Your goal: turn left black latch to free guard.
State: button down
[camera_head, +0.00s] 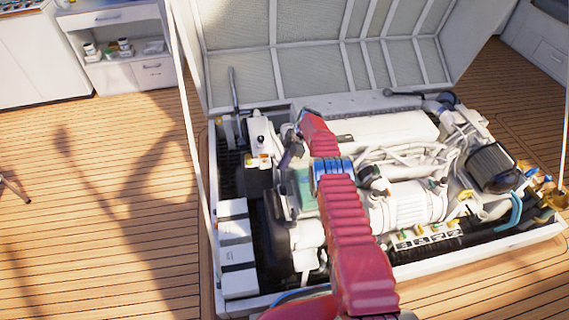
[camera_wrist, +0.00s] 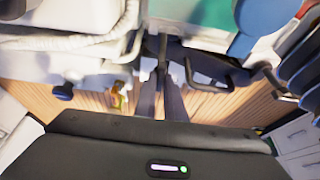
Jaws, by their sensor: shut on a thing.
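In the wrist view my gripper (camera_wrist: 162,72) has its two dark fingers close together, with their tips at a small black latch (camera_wrist: 163,48) beside a white engine housing. The fingers are shut on the latch, and its outline is partly hidden by them. In the head view my red arm reaches over the engine (camera_head: 400,209), and my gripper's dark end (camera_head: 291,152) shows only in part at the engine's left side. The latch cannot be made out there. A teal panel (camera_wrist: 205,10) lies just past the fingertips; I cannot tell whether it is the guard.
The raised hatch lid (camera_head: 240,60) stands behind the engine, and the white hatch frame (camera_head: 212,180) surrounds it. White boxes (camera_head: 236,230) sit at the left inside the frame. Pipes and hoses crowd the right side. The wooden deck (camera_head: 100,220) is open at left.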

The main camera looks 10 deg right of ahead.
jog(key=shift+d, duration=0.15)
jog(key=c, duration=1.8)
grip_release()
jog(key=shift+c, duration=0.2)
jog(key=shift+r, duration=0.1)
jog(key=v, duration=1.3)
jog(key=shift+r, duration=0.2)
